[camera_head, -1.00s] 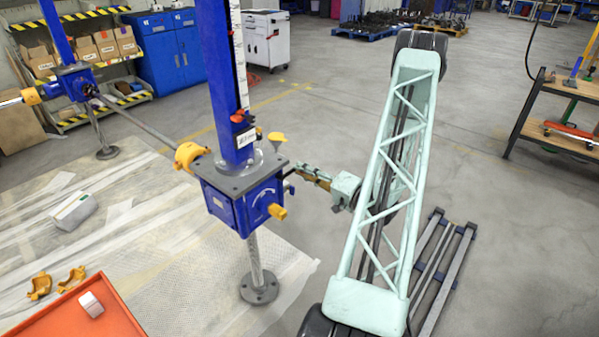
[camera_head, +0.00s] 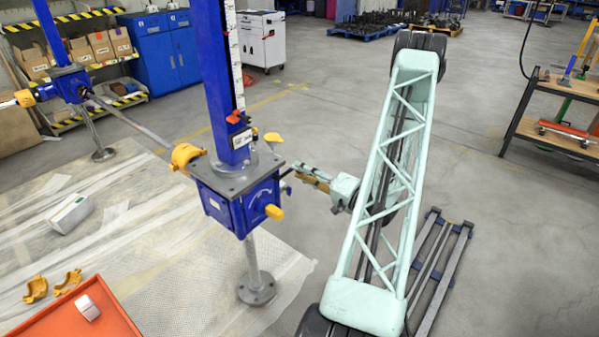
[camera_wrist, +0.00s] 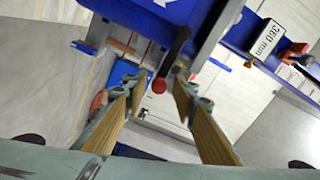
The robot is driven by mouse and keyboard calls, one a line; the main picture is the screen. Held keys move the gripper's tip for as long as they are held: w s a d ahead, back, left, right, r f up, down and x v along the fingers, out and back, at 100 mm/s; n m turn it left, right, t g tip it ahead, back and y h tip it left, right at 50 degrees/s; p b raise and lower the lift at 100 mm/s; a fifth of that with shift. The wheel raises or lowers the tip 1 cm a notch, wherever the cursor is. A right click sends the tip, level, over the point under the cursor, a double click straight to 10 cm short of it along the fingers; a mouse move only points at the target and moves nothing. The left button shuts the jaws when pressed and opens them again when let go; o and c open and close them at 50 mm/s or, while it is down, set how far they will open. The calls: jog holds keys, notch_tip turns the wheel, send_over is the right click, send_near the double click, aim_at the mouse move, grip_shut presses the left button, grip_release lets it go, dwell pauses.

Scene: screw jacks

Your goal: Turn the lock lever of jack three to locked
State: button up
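The nearest jack has a blue gearbox (camera_head: 236,205) on a steel foot and a tall blue column with a scale. I cannot read which jack number it is. In the wrist view a dark lever with a red ball end (camera_wrist: 159,86) hangs from a blue and grey body, apparently the lock lever. My gripper (camera_wrist: 160,88) is open, its two brown-padded fingers apart, with the red ball between or just beyond the tips. Contact cannot be told. In the head view my gripper (camera_head: 299,173) is at the gearbox's right side, and its tips are partly hidden.
A yellow knob (camera_head: 274,212) sticks out of the gearbox front. A shaft (camera_head: 135,127) runs to a second jack (camera_head: 70,86) at the left. A white label reading 360 mm (camera_wrist: 266,39) is near my right finger. An orange tray (camera_head: 112,318) lies at the lower left.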

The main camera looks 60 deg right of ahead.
jog(key=s+a, duration=0.2)
jog(key=s, duration=0.9)
dwell(0.3)
jog(key=shift+w, duration=0.1)
dwell(0.7)
